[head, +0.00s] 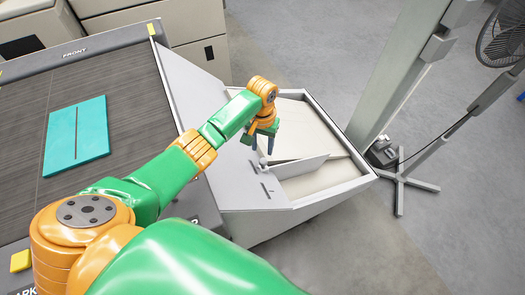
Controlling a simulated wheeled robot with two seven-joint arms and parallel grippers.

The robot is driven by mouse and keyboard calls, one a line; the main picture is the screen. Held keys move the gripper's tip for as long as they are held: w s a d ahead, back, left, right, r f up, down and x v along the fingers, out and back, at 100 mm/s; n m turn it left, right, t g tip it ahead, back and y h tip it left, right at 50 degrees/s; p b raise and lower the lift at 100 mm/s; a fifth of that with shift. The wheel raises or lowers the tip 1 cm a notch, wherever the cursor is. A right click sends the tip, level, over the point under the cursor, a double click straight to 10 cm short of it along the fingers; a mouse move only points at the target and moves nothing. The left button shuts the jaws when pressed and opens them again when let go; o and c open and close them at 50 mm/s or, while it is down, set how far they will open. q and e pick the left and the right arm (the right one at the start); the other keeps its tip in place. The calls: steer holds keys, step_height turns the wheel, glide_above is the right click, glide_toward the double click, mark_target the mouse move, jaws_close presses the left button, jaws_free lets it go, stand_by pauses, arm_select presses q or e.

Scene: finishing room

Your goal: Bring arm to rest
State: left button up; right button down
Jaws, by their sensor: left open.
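My left arm, green and orange, reaches from the bottom left to the middle of the head view. My left gripper (263,146) points down over the near left part of a grey tray (322,187) with a pale inside. It is open, and I see nothing held between its fingers. Its fingertips are close to a thin grey plate that stands in the tray; I cannot tell whether they touch. My right gripper is out of view.
A teal panel (76,137) with a dark slot lies on the dark slatted conveyor (122,86) at left. A grey post (402,70) rises behind the tray. A fan (502,35) on a cross-shaped stand (402,181) is at right. The floor at lower right is clear.

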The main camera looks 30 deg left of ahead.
arm_select(q)
steer(key=shift+r, duration=0.4)
steer(key=shift+r, duration=0.1)
